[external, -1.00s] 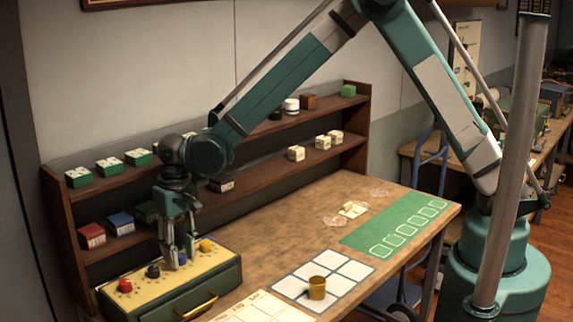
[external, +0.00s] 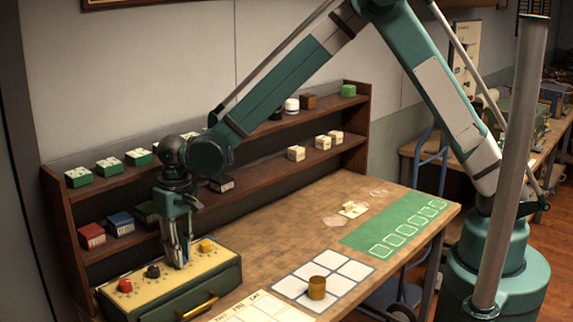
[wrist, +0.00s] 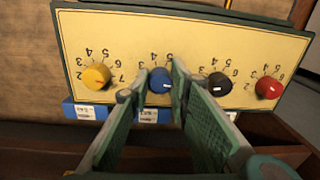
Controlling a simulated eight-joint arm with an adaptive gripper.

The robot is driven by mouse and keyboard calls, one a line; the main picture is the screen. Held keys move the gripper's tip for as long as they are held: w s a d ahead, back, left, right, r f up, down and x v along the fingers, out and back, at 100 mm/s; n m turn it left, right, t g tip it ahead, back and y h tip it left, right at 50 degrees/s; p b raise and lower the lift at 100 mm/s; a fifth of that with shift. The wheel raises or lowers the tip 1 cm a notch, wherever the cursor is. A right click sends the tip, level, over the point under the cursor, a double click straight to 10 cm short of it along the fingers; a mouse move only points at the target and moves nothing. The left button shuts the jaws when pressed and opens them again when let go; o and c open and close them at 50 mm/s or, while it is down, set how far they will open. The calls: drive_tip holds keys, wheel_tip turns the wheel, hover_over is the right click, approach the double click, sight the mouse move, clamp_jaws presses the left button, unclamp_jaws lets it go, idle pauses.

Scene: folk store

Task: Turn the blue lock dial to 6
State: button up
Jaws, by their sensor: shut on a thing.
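A green box with a cream top panel (external: 214,263) carries a row of red (external: 124,286), black (external: 152,271), blue and yellow (external: 206,246) dials. My gripper (external: 178,262) points down at the panel between the black and yellow dials, shut on the blue dial. In the wrist view, the blue dial (wrist: 160,80) sits between the fingertips, with the yellow dial (wrist: 96,76) to its left and the black (wrist: 219,84) and red (wrist: 268,86) dials to its right. Printed numbers around the dials appear upside down there. The number the blue dial points at is not clear; the fingers partly cover its scale.
The box has a drawer handle (external: 197,306) on its front. A brown shelf (external: 260,178) with small boxes stands close behind. A gold cup (external: 317,288) stands on a white grid mat (external: 350,270). The table's middle (external: 285,235) is clear.

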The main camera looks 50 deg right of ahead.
drive_tip(key=shift+f, duration=0.1)
drive_tip(key=n+b, duration=0.2)
drive_tip(key=n, duration=0.1)
drive_tip(key=shift+n+b, duration=0.35)
drive_tip(key=shift+n, duration=0.05)
drive_tip(key=shift+w+n+b, duration=0.1)
drive_tip(key=shift+n+b, duration=0.65)
drive_tip(key=shift+n, duration=0.95)
drive_tip(key=o, duration=0.9)
drive_tip(key=shift+w+d+r, duration=0.1)
drive_tip(key=shift+d+r, duration=0.05)
drive_tip(key=shift+r, duration=2.9)
drive_tip(key=shift+w+d+r, duration=0.1)
drive_tip(key=shift+d+r, duration=0.05)
drive_tip(key=shift+r, duration=2.9)
